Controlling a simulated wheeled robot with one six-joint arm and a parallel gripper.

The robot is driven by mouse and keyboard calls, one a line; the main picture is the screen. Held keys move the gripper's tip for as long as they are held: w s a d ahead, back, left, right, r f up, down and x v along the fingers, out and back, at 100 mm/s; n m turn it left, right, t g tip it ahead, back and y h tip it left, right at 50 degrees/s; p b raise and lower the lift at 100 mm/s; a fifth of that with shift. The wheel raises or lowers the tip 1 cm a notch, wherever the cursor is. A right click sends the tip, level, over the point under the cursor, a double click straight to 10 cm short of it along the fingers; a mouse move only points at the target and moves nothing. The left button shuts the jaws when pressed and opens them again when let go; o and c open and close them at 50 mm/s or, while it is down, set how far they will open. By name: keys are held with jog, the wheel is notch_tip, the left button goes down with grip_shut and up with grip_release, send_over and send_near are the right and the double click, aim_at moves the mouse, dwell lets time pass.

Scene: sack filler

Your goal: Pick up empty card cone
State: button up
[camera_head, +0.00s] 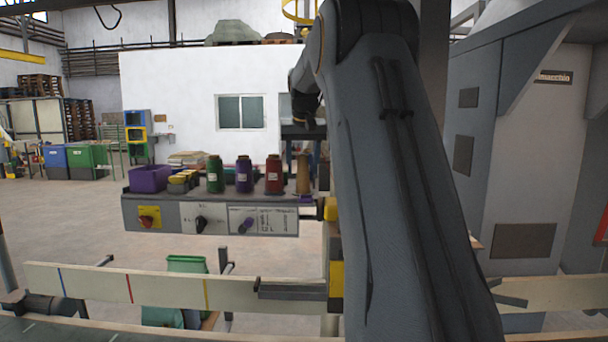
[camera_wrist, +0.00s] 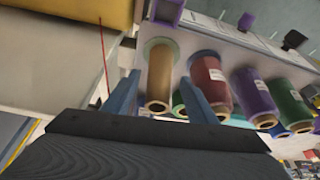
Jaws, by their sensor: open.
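The empty card cone (camera_head: 303,174) is bare tan card and stands upright at the right end of a row of thread cones on the shelf of the control panel. In the wrist view the tan cone (camera_wrist: 160,72) shows between the two blue fingers of my gripper (camera_wrist: 160,78). The fingers are open, one on each side of the cone. I cannot tell whether either finger touches it. In the head view my arm hides much of the right side, and the fingers are not clear.
A red cone (camera_head: 274,175) stands close beside the card cone, then a purple cone (camera_head: 244,174) and a green cone (camera_head: 215,174). A purple bin (camera_head: 149,179) is at the shelf's left end. Knobs stick out of the panel front (camera_head: 210,218). A pale rail (camera_head: 130,288) runs below.

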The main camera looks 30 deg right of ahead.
jog(key=shift+x, duration=0.85)
jog(key=shift+s+d, duration=0.1)
jog(key=c, duration=1.1)
jog(key=shift+r, duration=0.15)
